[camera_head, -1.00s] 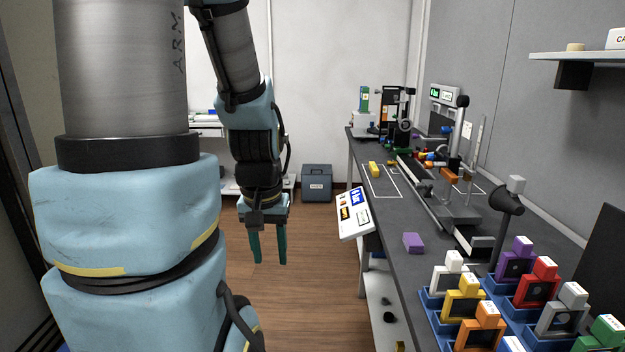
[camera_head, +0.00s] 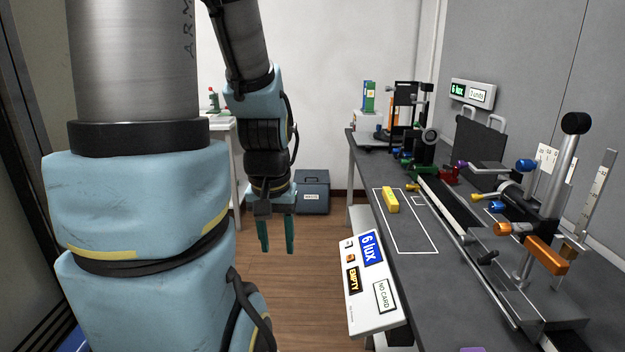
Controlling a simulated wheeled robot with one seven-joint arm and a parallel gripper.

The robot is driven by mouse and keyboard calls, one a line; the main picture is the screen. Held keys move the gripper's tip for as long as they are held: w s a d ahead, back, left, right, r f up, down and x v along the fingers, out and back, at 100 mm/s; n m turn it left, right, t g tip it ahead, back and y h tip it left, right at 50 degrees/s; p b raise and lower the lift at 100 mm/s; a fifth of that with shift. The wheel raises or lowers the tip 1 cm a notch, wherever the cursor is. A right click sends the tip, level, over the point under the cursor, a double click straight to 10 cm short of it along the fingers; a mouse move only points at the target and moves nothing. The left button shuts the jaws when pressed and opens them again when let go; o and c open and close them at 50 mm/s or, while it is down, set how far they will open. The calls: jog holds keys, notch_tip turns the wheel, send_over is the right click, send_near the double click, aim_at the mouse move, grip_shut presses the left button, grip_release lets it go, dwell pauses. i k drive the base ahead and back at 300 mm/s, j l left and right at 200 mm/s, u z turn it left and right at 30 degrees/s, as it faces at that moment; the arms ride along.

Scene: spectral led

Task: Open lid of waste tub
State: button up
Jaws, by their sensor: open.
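The waste tub (camera_head: 313,196) is a dark grey-blue box with a small white label on its front. It stands on the floor against the back wall, and its lid (camera_head: 312,178) looks shut. My gripper (camera_head: 276,250) points down with its two green fingers apart. It is empty and hangs in front of the tub and to its left in the picture, with floor between them. The left edge of the tub is partly hidden behind my wrist.
A long dark bench (camera_head: 400,243) with optical gear runs along the right. A white display panel (camera_head: 370,285) juts from its near left edge. A white table (camera_head: 226,140) stands at the back left. The wooden floor (camera_head: 312,240) between is clear.

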aim_at(302, 176)
jog(key=i, duration=1.95)
jog(key=i+l, duration=0.1)
jog(key=i, duration=1.85)
jog(key=i+u, duration=0.4)
jog(key=i, duration=0.2)
jog(key=i+l+u, duration=0.4)
jog(key=i, duration=0.15)
jog(key=j, duration=0.1)
